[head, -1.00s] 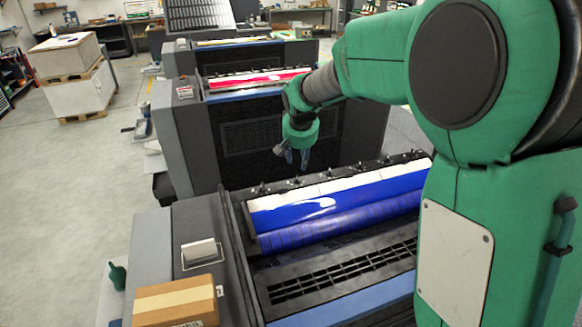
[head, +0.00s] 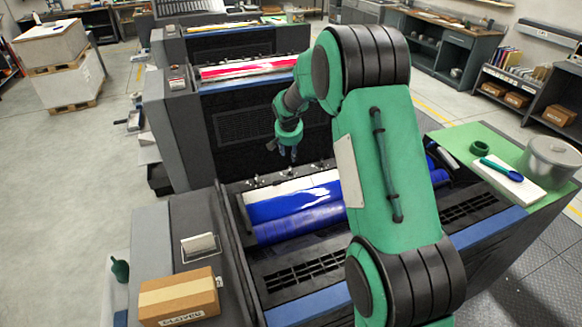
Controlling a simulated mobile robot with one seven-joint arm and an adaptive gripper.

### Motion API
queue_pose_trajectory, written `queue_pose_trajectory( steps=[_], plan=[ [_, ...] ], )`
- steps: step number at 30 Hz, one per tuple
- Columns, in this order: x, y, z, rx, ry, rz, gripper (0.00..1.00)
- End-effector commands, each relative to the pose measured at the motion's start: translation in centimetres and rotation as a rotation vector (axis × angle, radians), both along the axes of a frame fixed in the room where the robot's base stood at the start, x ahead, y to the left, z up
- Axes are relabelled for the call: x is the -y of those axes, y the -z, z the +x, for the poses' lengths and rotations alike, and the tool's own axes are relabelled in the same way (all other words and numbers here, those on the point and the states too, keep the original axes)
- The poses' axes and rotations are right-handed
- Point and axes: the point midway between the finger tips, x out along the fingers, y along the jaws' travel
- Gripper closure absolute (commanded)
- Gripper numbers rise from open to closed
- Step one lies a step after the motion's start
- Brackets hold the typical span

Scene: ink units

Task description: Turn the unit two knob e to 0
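The near ink unit with the blue roller (head: 298,222) fills the middle of the head view. A row of small dark knobs (head: 256,183) runs along its back edge, behind the white strip. I cannot read their letters, and my arm hides the right end of the row. My gripper (head: 288,154) hangs above and behind the knob row, pointing down, and appears apart from the knobs. Its fingers are too small to show whether they are open or shut. A second unit with a red roller (head: 245,70) stands behind.
A green board (head: 505,150) at right holds a metal pot (head: 549,160) and a white slab with a blue tool. Open floor lies to the left.

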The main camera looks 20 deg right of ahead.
Motion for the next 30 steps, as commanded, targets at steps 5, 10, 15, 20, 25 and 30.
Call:
queue_pose_trajectory(
  steps=[5, 10, 15, 20, 25, 30],
  plan=[
    [0.0, 0.0, 0.0, 0.000, 0.000, 0.000, 0.66],
    [0.0, 0.1, 0.0, 0.000, 0.000, 0.000, 0.66],
    [0.1, 0.8, 0.2, -0.001, 0.000, 0.000, 0.66],
    [0.3, 2.1, 0.7, -0.002, -0.001, 0.000, 0.66],
    [0.7, 4.1, 1.4, -0.002, -0.001, 0.000, 0.66],
    [1.1, 6.3, 2.2, -0.002, -0.001, 0.000, 0.66]
  ],
)
